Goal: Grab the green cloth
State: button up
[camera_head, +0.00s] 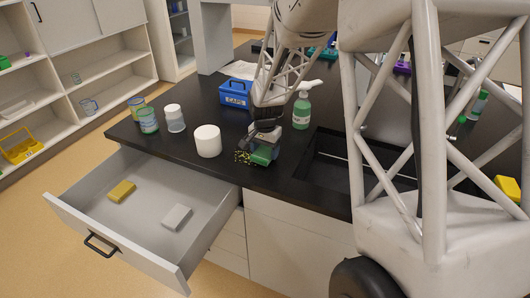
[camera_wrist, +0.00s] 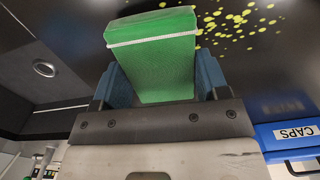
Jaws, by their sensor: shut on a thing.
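The green cloth (camera_head: 263,156) is a folded, block-like green piece with a pale band near one end. It is at the front part of the black counter, and in the wrist view it (camera_wrist: 155,75) stands between the two blue fingers. My gripper (camera_wrist: 160,68) is shut on it, one finger against each side. In the head view my gripper (camera_head: 263,143) points down over the cloth and hides part of it. I cannot tell whether the cloth touches the counter.
Yellow specks (camera_head: 243,157) lie beside the cloth. A white cylinder (camera_head: 208,141) stands left, a green pump bottle (camera_head: 301,112) right, a blue CAPS box (camera_head: 234,94) behind. The sink (camera_head: 335,165) is right. An open drawer (camera_head: 145,215) holds yellow and grey blocks.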

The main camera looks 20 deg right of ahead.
jog(key=shift+r, duration=0.55)
jog(key=shift+s+r, duration=0.25)
jog(key=shift+r, duration=0.55)
jog(key=s, duration=0.5)
jog(key=s+a+r, duration=0.1)
jog(key=s, duration=0.4)
jog(key=s+a, duration=0.1)
jog(key=s, duration=0.4)
jog(key=shift+s+a+r, duration=0.1)
jog(key=shift+s+r, duration=0.05)
